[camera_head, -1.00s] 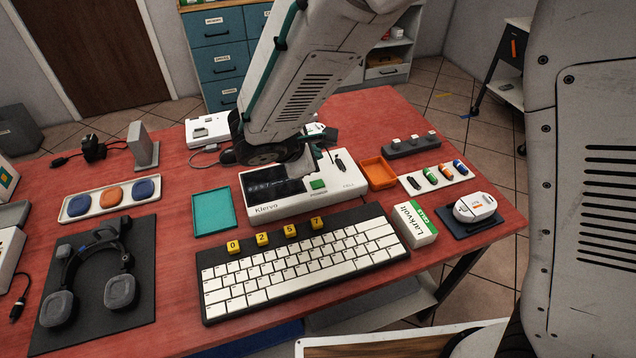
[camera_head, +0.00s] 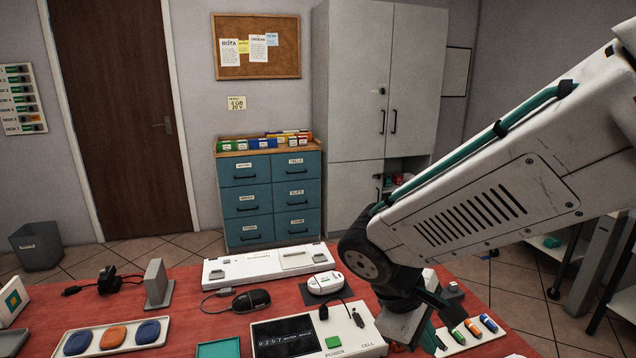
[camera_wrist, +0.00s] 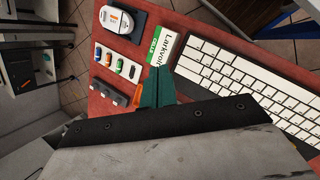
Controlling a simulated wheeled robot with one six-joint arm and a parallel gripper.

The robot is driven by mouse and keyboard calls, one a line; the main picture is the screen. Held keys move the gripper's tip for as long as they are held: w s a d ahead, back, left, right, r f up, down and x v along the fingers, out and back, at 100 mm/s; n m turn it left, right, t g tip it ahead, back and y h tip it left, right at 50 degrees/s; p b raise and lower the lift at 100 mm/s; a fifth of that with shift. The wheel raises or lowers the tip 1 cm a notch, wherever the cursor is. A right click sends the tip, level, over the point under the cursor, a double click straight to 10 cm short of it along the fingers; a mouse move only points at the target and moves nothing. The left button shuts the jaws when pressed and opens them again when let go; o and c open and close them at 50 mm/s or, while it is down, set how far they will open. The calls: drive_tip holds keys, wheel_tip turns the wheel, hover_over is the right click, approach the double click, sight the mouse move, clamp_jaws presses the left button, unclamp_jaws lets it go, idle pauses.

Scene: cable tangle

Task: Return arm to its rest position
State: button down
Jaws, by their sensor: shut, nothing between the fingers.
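My gripper shows in the wrist view as two teal fingertips (camera_wrist: 157,84) close together, shut with nothing between them. In the head view my arm reaches in from the right and bends down. The gripper end (camera_head: 428,308) hangs over the table at the right of the white device, partly hidden by my own wrist. The white device (camera_head: 362,336) has a lit dark display reading 0257 and a green power button (camera_head: 333,342).
The wrist view shows a keyboard (camera_wrist: 245,85), a Larkvolt box (camera_wrist: 165,47) and a tray of small cells (camera_wrist: 117,66).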

drive_tip(key=s+d+r+m+y, duration=0.2)
drive_tip(key=s+d+r+m, duration=0.2)
drive_tip(key=s, duration=0.2)
drive_tip(key=s+d+r+m+t+y, duration=0.1)
drive_tip(key=s+d+r+m+y, duration=0.2)
drive_tip(key=s+d+r+m, duration=0.2)
drive_tip(key=shift+s+y, duration=0.3)
drive_tip(key=shift+s, duration=0.55)
